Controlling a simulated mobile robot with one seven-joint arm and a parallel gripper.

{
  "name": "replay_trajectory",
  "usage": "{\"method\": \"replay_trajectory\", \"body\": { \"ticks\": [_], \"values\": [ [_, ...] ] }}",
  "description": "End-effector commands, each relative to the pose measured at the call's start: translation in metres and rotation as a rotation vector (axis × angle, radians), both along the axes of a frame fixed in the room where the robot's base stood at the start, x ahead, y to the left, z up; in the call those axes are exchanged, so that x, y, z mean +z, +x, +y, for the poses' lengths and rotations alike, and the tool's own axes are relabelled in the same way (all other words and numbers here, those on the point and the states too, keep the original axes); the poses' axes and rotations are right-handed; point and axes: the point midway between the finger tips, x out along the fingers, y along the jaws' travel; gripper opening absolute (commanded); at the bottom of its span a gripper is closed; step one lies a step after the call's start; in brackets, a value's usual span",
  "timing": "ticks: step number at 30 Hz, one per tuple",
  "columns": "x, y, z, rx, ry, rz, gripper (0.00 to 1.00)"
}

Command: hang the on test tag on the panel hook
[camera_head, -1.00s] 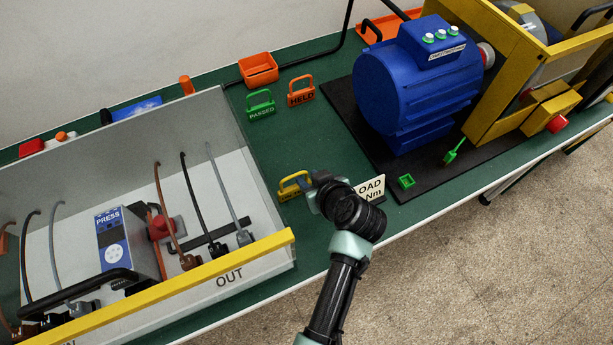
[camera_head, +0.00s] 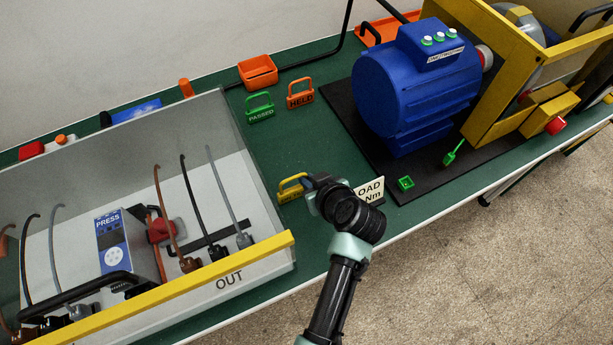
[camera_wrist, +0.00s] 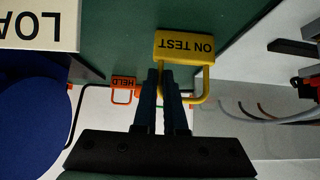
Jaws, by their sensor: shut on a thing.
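The yellow on test tag (camera_head: 289,195) stands on the green bench just right of the OUT box in the head view. In the wrist view the same tag (camera_wrist: 184,46) appears upside down, with its looped handle towards my fingers. My gripper (camera_head: 309,184) is at the tag's right side, and its fingers (camera_wrist: 164,75) are shut on one side of the handle. My wrist hides part of the tag in the head view. I cannot tell whether the tag touches the bench. I cannot make out the panel hook in either view.
A green PASSED tag (camera_head: 260,107) and orange HELD tag (camera_head: 300,93) stand behind. The white LOAD sign (camera_head: 369,190) is close to my wrist. The OUT box (camera_head: 265,262) with cables is left, the blue motor (camera_head: 405,100) right.

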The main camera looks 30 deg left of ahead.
Motion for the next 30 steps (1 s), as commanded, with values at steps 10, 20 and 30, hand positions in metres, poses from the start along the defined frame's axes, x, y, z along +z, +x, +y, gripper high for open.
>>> {"method": "replay_trajectory", "body": {
  "ticks": [10, 20, 30],
  "values": [
    [0.068, 0.000, 0.000, 0.000, 0.000, -0.002, 0.00],
    [0.100, 0.000, 0.000, 0.000, 0.000, 0.000, 0.00],
    [0.086, -0.008, -0.017, -0.096, 0.000, 0.004, 0.00]
  ]
}}
